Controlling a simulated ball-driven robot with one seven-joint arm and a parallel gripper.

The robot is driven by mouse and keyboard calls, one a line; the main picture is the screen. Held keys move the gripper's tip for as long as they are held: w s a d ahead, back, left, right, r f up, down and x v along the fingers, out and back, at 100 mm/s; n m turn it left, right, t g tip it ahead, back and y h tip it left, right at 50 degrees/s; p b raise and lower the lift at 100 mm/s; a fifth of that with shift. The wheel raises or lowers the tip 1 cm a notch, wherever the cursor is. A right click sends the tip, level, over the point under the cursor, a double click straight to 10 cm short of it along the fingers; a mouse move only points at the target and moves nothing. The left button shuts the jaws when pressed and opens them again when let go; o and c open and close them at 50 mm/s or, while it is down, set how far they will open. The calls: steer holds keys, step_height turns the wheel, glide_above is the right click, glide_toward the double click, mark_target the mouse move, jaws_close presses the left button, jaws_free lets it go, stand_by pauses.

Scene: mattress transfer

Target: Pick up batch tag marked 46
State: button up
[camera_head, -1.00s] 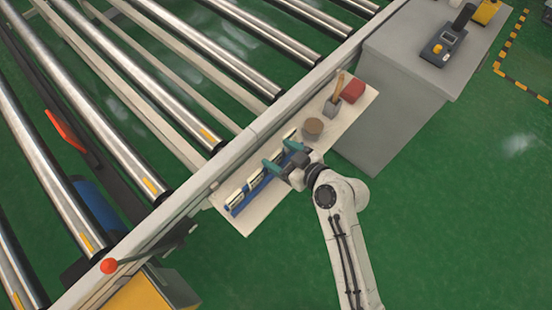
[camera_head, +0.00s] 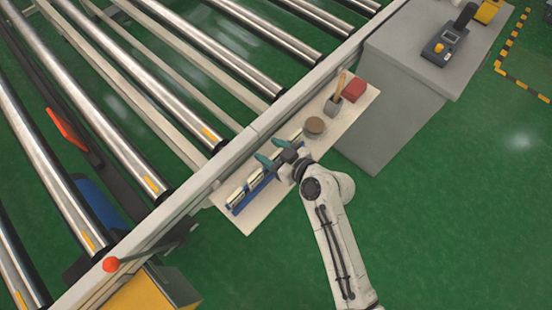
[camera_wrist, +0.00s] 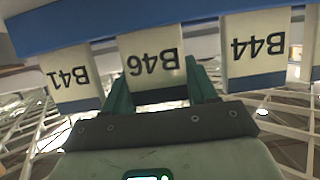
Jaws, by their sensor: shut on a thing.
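In the head view my gripper (camera_head: 275,156) is over the row on the white shelf (camera_head: 248,222); the held tag is mostly hidden there.
A round brown object (camera_head: 314,126), a grey cup with a wooden handle (camera_head: 333,105) and a red block (camera_head: 354,90) stand farther along the shelf. The roller conveyor (camera_head: 150,130) borders it at left. A grey cabinet (camera_head: 405,80) stands at right.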

steer(key=shift+c, duration=0.7)
